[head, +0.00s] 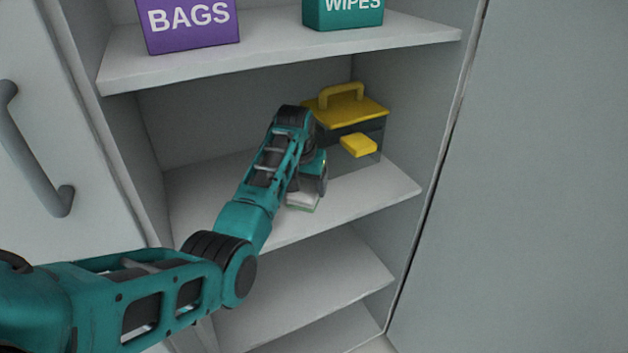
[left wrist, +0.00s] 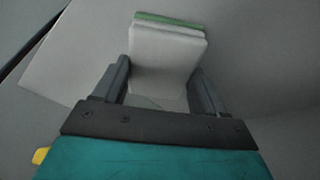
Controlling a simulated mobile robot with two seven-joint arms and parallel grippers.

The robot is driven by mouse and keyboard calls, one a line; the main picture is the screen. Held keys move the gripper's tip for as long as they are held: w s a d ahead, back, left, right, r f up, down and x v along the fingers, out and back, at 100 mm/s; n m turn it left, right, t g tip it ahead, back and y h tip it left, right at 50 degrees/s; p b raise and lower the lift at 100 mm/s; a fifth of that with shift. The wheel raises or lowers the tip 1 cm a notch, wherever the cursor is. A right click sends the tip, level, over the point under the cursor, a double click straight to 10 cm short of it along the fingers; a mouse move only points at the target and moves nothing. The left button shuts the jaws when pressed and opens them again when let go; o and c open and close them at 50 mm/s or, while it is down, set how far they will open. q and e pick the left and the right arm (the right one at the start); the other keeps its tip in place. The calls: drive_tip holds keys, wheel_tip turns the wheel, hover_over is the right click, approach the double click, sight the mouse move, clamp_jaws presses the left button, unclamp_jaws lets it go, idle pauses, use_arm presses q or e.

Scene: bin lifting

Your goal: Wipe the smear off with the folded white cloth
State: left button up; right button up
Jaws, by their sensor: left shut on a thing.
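My left gripper (head: 312,187) reaches into the middle shelf of the open cabinet. It is shut on the folded white cloth (head: 301,200), low over the shelf board near its front; I cannot tell whether the cloth touches the board. In the left wrist view the cloth (left wrist: 168,48) sits between the two fingers of the gripper (left wrist: 160,80), with a green strip along its far edge. I see no smear in either view; the arm and the cloth may hide it. My right gripper is not in view.
A toolbox with a yellow lid (head: 345,108) and yellow latch stands right beside my left gripper on the middle shelf (head: 385,187). A purple BAGS box (head: 188,22) and a teal WIPES box (head: 343,14) stand on the shelf above. The lower shelf (head: 310,280) is bare.

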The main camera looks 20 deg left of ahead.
use_arm(q)
drive_tip(key=shift+s+a, duration=0.9)
drive_tip(key=shift+s, duration=0.2)
drive_tip(key=shift+s+a, duration=0.85)
drive_tip(key=shift+s, duration=0.2)
drive_tip(key=shift+s+a+f, duration=0.1)
drive_tip(key=shift+s+a, duration=0.35)
drive_tip(key=shift+s, duration=0.5)
drive_tip(key=w+v, duration=0.1)
drive_tip(key=v, duration=0.5)
drive_tip(key=shift+s+a+r, duration=0.15)
drive_tip(key=shift+a+r, duration=0.05)
drive_tip(key=shift+r, duration=0.3)
drive_tip(key=shift+w+a+r, duration=0.15)
drive_tip(key=shift+w+r, duration=0.1)
drive_tip(key=shift+r, duration=0.35)
drive_tip(key=shift+w+a+r, duration=0.15)
drive_tip(key=shift+w+r, duration=0.1)
drive_tip(key=shift+r, duration=0.35)
